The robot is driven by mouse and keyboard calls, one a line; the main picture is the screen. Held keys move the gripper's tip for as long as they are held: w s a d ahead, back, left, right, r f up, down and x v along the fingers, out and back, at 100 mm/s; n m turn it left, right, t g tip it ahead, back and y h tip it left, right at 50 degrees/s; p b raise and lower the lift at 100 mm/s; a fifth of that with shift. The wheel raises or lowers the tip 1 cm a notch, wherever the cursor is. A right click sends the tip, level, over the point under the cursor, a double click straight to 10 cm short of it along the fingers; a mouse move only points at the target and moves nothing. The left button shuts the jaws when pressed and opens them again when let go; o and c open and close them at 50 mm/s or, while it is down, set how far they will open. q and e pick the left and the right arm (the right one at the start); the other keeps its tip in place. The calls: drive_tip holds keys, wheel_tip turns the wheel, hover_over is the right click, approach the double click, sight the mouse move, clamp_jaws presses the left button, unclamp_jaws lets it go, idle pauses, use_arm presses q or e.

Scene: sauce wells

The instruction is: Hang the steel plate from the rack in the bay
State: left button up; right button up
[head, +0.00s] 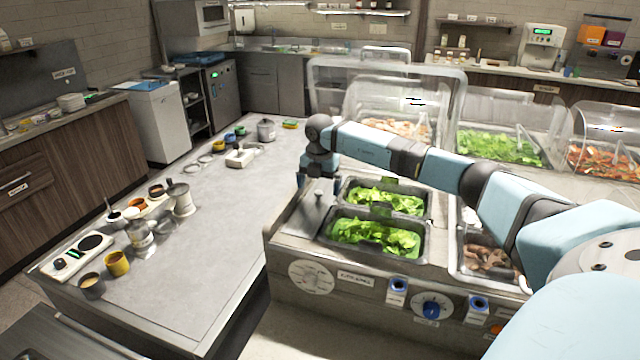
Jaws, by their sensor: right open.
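My right arm reaches in from the right, and its gripper (319,184) points down over the left end of the serving counter. Its two fingers are apart, with nothing visibly held between them. Just below them a small upright knob stands on a flat grey steel surface (299,222), left of the lettuce pans. This may be the steel plate, but I cannot tell it surely from the counter top. I cannot make out the rack or the bay. My left gripper is not in view.
Two lettuce pans (374,236) sit right of the gripper, with clear food guards (385,72) behind. On the left, a grey worktop (215,225) holds sauce pots, a ladle pot (181,200) and a burner (78,256). Its middle is clear.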

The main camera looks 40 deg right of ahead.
drive_tip(key=shift+w+a+r+b, duration=0.1)
drive_tip(key=shift+r+b, duration=0.1)
drive_tip(key=shift+r, duration=0.35)
drive_tip(key=shift+w+a+r+b, duration=0.1)
drive_tip(key=shift+r+b, duration=0.05)
drive_tip(key=shift+r, duration=0.35)
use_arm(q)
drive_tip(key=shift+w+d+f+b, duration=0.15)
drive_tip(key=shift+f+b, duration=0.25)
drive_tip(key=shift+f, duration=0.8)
use_arm(e)
wheel_tip(320, 180, up, 12)
drive_tip(key=s, duration=0.1)
drive_tip(key=shift+d, duration=0.15)
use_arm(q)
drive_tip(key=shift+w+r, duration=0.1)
use_arm(e)
drive_tip(key=shift+f, duration=0.2)
